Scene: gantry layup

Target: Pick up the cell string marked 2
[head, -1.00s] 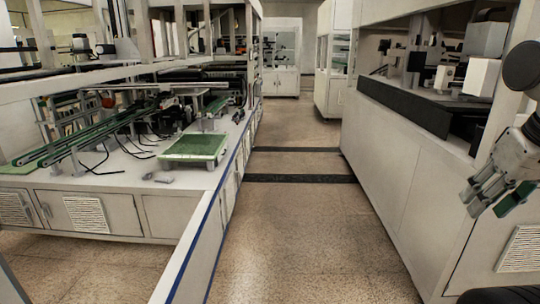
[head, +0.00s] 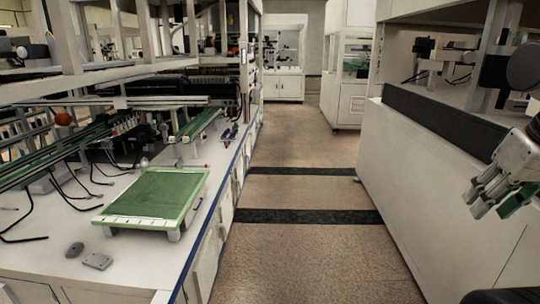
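No cell string with a readable 2 shows. A green flat panel (head: 160,192) lies on a raised tray on the white bench at the left. A pale strip with small dark marks (head: 138,221) runs along its front edge, but the marks are too small to read. My gripper (head: 490,198) hangs at the right edge of the head view, over the aisle side and far from the panel. Its grey fingers point down and left. A green piece shows beside them; I cannot tell whether it is part of the gripper or held.
Long green rails (head: 62,150) and loose black cables lie on the bench (head: 50,262). Two small grey blocks, one here (head: 97,261), sit before the panel. A white cabinet (head: 410,190) stands close at the right. The aisle floor (head: 305,255) between is clear.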

